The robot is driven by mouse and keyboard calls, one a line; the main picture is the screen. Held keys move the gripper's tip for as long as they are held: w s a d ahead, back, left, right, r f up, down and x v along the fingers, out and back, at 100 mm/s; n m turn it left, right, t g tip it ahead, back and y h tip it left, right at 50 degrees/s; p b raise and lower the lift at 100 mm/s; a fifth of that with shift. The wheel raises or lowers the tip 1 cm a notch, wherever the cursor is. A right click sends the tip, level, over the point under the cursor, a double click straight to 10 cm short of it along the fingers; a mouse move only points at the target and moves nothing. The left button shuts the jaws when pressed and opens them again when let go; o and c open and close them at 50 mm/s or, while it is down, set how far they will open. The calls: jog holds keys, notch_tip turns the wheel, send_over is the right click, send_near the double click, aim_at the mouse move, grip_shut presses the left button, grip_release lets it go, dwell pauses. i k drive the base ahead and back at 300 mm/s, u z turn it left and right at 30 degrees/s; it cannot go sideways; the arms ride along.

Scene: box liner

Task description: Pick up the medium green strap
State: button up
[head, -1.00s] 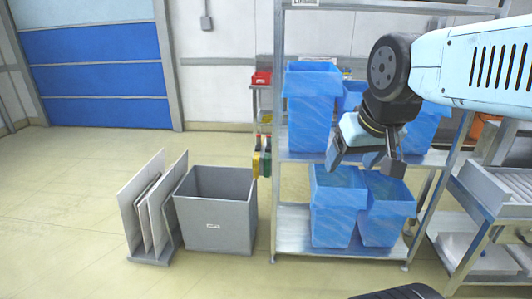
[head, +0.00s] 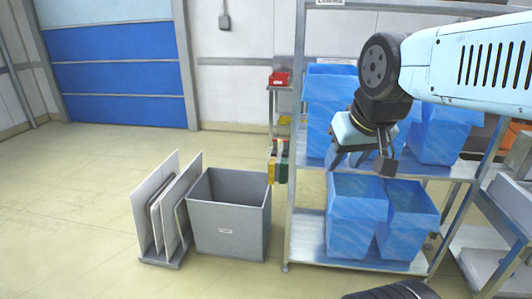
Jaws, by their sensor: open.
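A dark green strap (head: 283,166) hangs at the left post of the metal shelf, close beside a yellow strap (head: 271,171). Both are small in the picture, so I cannot tell their sizes apart. My gripper (head: 362,165) is to the right of the straps, in front of the shelf and its blue-lined boxes. Its fingers are apart and point down, and I see nothing between them. It is clear of the straps.
Blue-lined boxes (head: 357,217) fill two levels of the shelf (head: 306,236). A grey open bin (head: 229,229) and a rack of upright panels (head: 162,208) stand left of it. A red bin (head: 279,79) sits behind. The floor at left is clear.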

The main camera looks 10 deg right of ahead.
aim_at(285, 154)
jog(key=u, duration=0.5)
jog(key=i, duration=1.9)
jog(key=z, duration=0.15)
